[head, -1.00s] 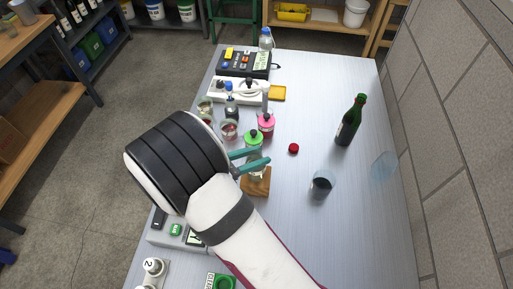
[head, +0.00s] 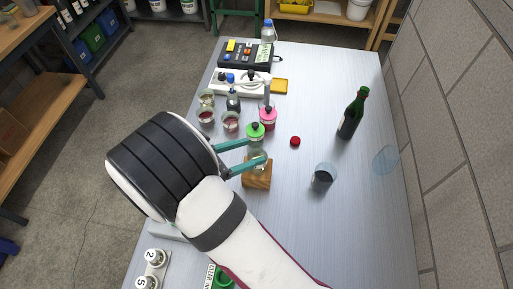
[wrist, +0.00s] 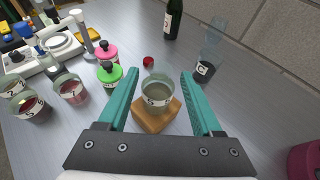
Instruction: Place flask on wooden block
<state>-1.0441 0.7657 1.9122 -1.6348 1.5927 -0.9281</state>
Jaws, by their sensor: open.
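The flask (wrist: 157,95) is a clear glass vessel with a white label and pale liquid. It stands upright on the wooden block (wrist: 152,124), which rests on the table; in the head view the flask (head: 258,161) also shows on top of the block (head: 257,180). My gripper (wrist: 158,80) has its two teal fingers spread wide, one on each side of the flask, with a gap to the glass on both sides. In the head view my gripper (head: 258,150) reaches in from the left, and part of the flask lies behind a finger.
A green-capped bottle (head: 255,131) and a pink-capped bottle (head: 268,117) stand just behind the block. A glass with dark liquid (head: 323,177), a red cap (head: 295,141) and a green wine bottle (head: 352,114) stand to the right. Small jars (head: 231,121) are at the left. Table between is clear.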

